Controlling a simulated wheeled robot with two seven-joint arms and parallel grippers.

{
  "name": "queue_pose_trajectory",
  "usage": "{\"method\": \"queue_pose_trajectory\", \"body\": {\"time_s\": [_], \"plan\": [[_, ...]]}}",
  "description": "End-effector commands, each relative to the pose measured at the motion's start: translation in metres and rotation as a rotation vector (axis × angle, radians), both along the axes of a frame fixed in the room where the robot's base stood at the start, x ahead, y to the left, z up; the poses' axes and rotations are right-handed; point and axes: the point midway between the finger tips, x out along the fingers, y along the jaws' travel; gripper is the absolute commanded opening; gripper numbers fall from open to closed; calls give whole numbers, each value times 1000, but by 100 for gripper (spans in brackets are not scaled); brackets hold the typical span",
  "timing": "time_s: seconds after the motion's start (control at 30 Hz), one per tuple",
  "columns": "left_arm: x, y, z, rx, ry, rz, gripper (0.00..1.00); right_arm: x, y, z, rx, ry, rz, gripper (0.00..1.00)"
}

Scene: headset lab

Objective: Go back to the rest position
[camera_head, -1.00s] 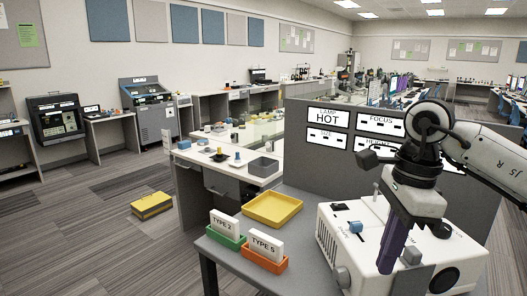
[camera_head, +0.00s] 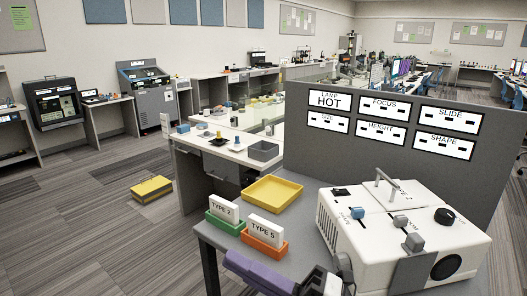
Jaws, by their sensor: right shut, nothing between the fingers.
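My right gripper (camera_head: 236,262) shows at the bottom of the head view, in front of the table's front edge. Its purple fingers point left and are shut with nothing between them. It is apart from the white projector-like machine (camera_head: 400,235), which stands to its right on the grey table (camera_head: 305,195). The rest of my right arm is mostly out of the picture. My left gripper is not in view.
A green box (camera_head: 226,226) with a TYPE 2 card and an orange box (camera_head: 264,246) with a TYPE 5 card stand near the table's front edge. A yellow tray (camera_head: 273,193) lies behind them. A grey panel (camera_head: 390,165) with labels stands at the back.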

Motion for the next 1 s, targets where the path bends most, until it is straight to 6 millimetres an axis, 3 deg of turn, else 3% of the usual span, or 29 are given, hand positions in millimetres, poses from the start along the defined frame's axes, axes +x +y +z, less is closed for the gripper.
{"method": "queue_pose_trajectory", "body": {"time_s": [0.13,0.27,0.4,0.5,0.6,0.7,0.8,1.0], "plan": [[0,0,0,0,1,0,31,27,-53,-74,227,502,-247,0],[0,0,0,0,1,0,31,21,-103,-161,377,902,-443,0],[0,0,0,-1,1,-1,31,-20,-146,-251,496,1268,-627,0],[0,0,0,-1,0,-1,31,-62,-170,-306,564,1494,-744,0],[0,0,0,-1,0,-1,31,-106,-186,-347,617,1678,-840,0],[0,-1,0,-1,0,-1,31,-141,-196,-372,652,1805,-908,0],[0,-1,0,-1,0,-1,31,-163,-201,-386,671,1880,-949,0],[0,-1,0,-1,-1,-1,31,-173,-203,-391,680,1913,-967,0]]}}
